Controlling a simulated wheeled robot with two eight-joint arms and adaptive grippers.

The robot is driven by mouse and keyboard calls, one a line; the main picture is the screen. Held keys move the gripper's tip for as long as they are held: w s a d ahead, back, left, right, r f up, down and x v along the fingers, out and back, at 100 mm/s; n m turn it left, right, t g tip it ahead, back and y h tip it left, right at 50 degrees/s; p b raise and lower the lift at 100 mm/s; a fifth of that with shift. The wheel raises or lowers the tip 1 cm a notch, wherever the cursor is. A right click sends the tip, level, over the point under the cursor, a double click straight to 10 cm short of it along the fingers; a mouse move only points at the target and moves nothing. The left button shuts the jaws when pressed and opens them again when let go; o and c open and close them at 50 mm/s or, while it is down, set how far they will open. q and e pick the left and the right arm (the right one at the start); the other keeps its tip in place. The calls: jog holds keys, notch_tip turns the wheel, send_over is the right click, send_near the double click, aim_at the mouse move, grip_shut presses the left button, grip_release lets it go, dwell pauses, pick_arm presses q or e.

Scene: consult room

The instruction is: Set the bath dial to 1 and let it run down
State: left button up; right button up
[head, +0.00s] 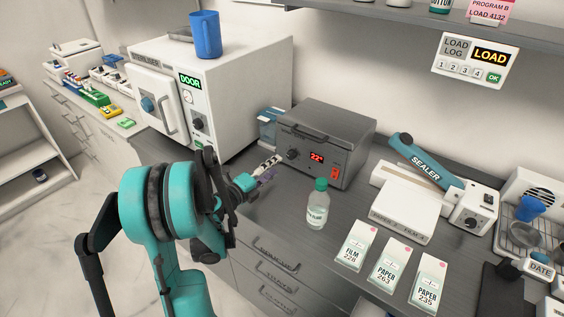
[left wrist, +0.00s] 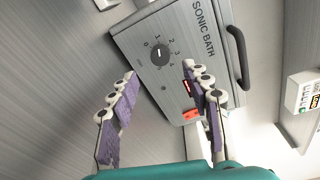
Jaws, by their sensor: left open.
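The sonic bath (head: 325,147) is a grey metal box with a dark lid on the counter. Its round black dial (head: 292,154) is on the left of the front face, beside a red display showing 22°. In the left wrist view the dial (left wrist: 160,53) is ringed by numbers from 0 up; its exact setting is too small to read surely. My left gripper (head: 266,168) is open and empty just in front of the dial. Its purple-padded fingers (left wrist: 159,75) spread either side below the dial, apart from it. My right gripper is out of view.
A bottle with a green cap (head: 317,205) stands in front of the bath. A white steriliser (head: 235,85) with a blue jug (head: 206,35) on top is at left. A sealer (head: 420,190) and several pouch packs lie to the right. A red switch (left wrist: 191,114) is near the display.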

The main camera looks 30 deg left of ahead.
pick_arm(q)
jog(key=s, duration=0.5)
jog(key=shift+a+r, duration=0.15)
jog(key=shift+a, duration=0.2)
notch_tip(320, 180, up, 14)
jog(key=d+n+y, duration=0.2)
jog(key=n+y, duration=0.7)
jog(key=n, duration=0.6)
jog(key=s+d+f+n+g+h, duration=0.3)
jog(key=s+d+f+g, duration=0.2)
jog(key=s+d+f, duration=0.3)
jog(key=s+d+f+n+g+h, duration=0.3)
jog(key=s+d+f, duration=0.5)
jog(key=d, duration=0.5)
jog(key=shift+s+d+n+g+h, duration=0.35)
jog(key=shift+n+g, duration=0.35)
jog(key=shift+g, duration=0.3)
jog(key=shift+a+f, duration=0.1)
dwell(1.8)
